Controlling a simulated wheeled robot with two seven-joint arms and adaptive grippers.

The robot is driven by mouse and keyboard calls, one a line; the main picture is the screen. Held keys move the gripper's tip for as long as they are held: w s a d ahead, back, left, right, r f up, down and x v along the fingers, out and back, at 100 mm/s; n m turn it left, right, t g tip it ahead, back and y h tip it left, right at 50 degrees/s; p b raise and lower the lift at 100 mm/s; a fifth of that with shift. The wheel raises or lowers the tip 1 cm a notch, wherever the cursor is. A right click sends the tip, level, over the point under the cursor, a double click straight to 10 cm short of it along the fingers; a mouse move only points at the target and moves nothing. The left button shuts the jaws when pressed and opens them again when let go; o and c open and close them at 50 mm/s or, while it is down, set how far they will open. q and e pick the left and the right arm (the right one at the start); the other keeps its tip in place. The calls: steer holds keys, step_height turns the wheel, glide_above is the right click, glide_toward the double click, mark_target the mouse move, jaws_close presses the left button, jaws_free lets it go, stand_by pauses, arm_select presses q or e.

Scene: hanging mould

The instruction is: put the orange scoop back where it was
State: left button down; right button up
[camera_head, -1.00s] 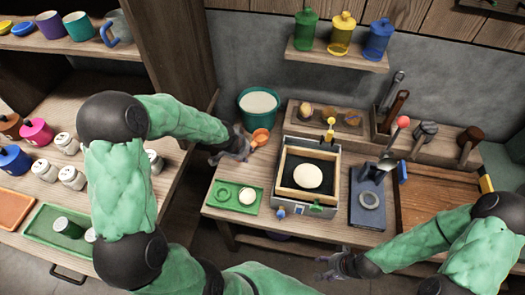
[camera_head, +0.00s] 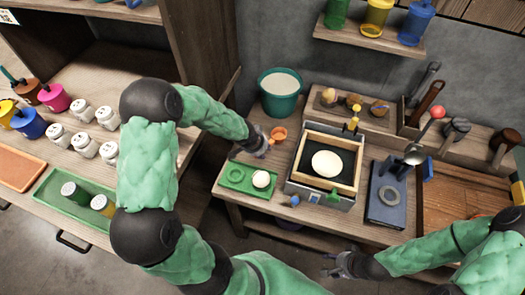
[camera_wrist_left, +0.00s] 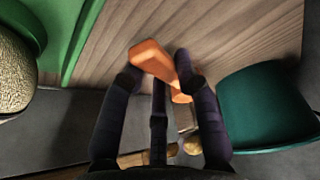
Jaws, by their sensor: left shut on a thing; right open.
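The orange scoop (camera_head: 278,134) is in the fingers of my left gripper (camera_head: 266,146), in front of the teal bucket (camera_head: 281,105) of white powder. In the left wrist view the scoop (camera_wrist_left: 155,60) lies between the dark fingers, low over the wooden tabletop, with the bucket (camera_wrist_left: 262,105) to the right. I cannot tell whether the scoop touches the tabletop. My left gripper is shut on it. My right gripper (camera_head: 336,266) is open and empty in front of the table's front edge.
A green tray (camera_head: 232,187) with a ring and a pale ball is just below the scoop. A framed mould box (camera_head: 296,171) with a white disc stands to its right. A blue board (camera_head: 374,212) with a grey ring is further right. Bare tabletop shows around the scoop.

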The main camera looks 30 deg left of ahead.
arm_select(q)
steer(key=shift+f, duration=0.15)
steer(key=c, duration=0.9)
jaws_free()
steer(key=shift+r, duration=0.4)
steer(key=p+v, duration=0.7)
steer(key=v, duration=0.4)
steer(key=shift+s+r, duration=0.2)
